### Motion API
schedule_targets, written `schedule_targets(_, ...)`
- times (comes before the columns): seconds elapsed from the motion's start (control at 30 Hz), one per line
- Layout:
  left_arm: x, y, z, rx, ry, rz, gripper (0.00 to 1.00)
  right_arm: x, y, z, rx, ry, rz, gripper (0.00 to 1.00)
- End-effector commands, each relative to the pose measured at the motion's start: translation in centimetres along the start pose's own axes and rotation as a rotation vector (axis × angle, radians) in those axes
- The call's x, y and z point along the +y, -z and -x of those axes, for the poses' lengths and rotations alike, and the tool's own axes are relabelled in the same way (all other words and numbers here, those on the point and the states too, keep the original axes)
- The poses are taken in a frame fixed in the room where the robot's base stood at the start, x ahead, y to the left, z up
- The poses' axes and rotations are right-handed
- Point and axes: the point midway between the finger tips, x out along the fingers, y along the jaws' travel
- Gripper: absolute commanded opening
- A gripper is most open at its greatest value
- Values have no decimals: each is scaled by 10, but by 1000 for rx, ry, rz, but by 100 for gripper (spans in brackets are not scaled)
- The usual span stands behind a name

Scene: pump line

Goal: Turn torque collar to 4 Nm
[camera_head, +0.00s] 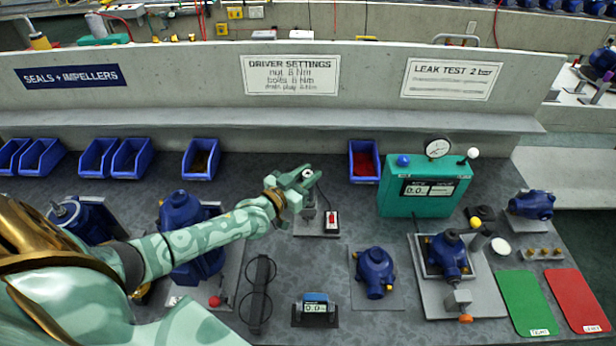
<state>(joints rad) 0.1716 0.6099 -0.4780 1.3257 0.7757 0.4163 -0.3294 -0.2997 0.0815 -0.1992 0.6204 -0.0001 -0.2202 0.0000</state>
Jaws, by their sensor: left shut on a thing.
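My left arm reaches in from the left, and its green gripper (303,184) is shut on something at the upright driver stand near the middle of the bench. The fingers cover what they hold; it seems to be the torque collar or the top of the driver, but I cannot tell which. A grey upright post (307,211) shows just below the gripper. A small display (316,308) with a blue top reads about 0.0 near the front of the bench. My right gripper is not in view.
The wall sign (290,75) gives driver settings. A teal leak tester (425,190) with a gauge stands right of the gripper. A blue pump housing (375,272) and a clamped one (447,255) stand in front. Green (527,303) and red (577,300) mats lie at right.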

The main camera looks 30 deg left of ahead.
Motion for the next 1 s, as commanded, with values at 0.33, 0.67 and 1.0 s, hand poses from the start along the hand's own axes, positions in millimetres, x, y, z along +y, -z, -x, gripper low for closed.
schedule_targets(0.33,1,0,0,0,-7,1,2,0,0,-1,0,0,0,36)
schedule_targets(0.67,0,0,0,1,-6,0,46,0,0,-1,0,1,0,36)
schedule_targets(1.0,0,2,32,-3,-7,-1,46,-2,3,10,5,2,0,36)
